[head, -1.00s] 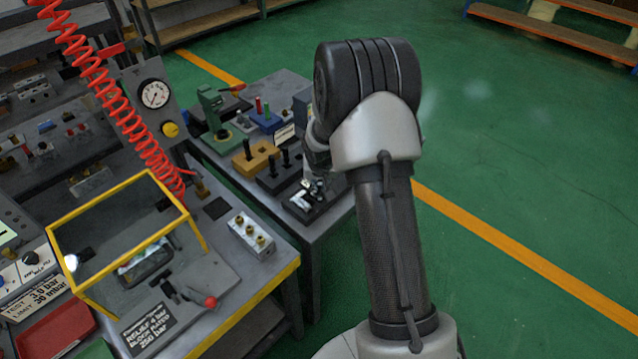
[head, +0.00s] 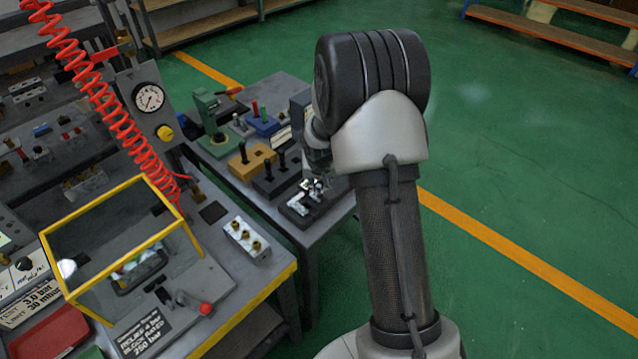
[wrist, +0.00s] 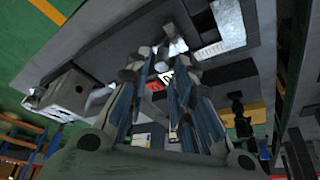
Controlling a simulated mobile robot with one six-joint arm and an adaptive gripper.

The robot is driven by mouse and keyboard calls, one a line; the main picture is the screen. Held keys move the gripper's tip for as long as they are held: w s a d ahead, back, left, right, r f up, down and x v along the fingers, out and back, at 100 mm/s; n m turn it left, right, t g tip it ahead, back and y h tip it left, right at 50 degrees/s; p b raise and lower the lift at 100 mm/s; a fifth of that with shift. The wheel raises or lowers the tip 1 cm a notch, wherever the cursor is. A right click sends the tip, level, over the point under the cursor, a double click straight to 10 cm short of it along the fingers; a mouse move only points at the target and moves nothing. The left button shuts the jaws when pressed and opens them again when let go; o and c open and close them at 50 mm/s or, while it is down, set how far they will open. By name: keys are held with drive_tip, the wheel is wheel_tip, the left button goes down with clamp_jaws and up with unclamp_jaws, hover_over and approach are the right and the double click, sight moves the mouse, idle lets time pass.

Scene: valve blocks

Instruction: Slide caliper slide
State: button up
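A small silver metal piece (head: 308,190), which may be the caliper, is at the black block (head: 302,210) on the front end of the small grey table. My gripper (head: 316,180) is low over that block, small and partly hidden by my wrist in the head view. In the wrist view the fingers of my gripper (wrist: 165,75) come close together at their tips. A pale rounded part (wrist: 166,55) shows by the tips. I cannot tell whether the fingers touch or hold it. The caliper's slide cannot be made out.
Behind the black block stand a second black block with pegs (head: 277,174), a yellow block (head: 252,160) and a green stand (head: 212,125). The test bench (head: 215,290), with a yellow-framed guard (head: 115,205) and red hose, is at left. Green floor is clear at right.

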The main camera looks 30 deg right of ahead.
drive_tip(key=v, duration=1)
drive_tip(key=s+a+r+n, duration=0.2)
drive_tip(key=s+a+r, duration=0.6)
drive_tip(key=s+r, duration=0.45)
drive_tip(key=s+a+r+n+y, duration=0.1)
drive_tip(key=s+a, duration=0.2)
drive_tip(key=s, duration=0.5)
drive_tip(key=s+a+r+n+y, duration=0.1)
drive_tip(key=s+a+r+n, duration=0.1)
drive_tip(key=s, duration=0.7)
drive_tip(key=shift+a, duration=0.65)
